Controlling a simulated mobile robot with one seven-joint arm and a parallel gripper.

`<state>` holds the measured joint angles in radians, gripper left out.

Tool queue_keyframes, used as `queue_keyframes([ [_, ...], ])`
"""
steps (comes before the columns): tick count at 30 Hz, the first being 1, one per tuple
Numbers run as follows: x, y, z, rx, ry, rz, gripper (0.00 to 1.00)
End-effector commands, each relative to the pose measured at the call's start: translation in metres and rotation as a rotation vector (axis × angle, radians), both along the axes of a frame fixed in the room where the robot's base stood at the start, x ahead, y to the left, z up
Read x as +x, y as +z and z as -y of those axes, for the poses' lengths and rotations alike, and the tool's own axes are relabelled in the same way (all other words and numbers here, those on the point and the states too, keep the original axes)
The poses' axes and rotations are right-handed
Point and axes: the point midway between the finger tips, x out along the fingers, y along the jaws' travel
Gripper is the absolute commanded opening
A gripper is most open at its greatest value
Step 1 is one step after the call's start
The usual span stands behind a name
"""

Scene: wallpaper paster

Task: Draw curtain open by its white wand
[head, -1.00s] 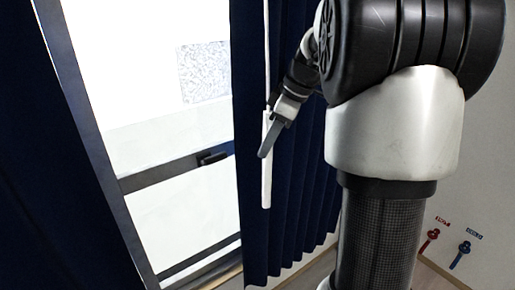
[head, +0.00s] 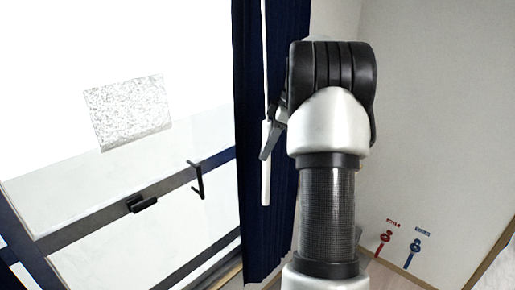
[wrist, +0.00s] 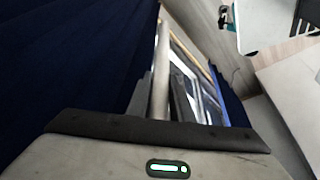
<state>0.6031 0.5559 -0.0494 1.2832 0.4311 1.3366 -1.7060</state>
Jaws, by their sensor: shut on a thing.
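The navy curtain (head: 250,150) hangs bunched in folds at the right side of the window in the head view. Its white wand (head: 266,180) hangs upright in front of the folds. My gripper (head: 268,140) is shut on the wand's thicker lower part, and my arm covers some of the curtain behind it. In the wrist view the wand (wrist: 161,70) runs between the fingers, with the navy curtain (wrist: 75,60) filling the left side.
The window (head: 60,180) to the left is largely uncovered, with a patterned sheet (head: 128,112) on the glass and a dark handle (head: 198,180) on the frame. A red key-like item (head: 383,243) and a blue one (head: 411,252) are on the right wall.

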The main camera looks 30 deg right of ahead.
Motion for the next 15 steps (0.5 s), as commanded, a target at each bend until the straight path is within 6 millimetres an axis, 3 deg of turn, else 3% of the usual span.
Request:
queue_keyframes([
  [14, 0.0019, 0.0011, 0.0046, 0.000, 0.000, 0.003, 0.00],
  [15, 0.0019, 0.0010, 0.0045, 0.000, 0.000, 0.003, 0.23],
])
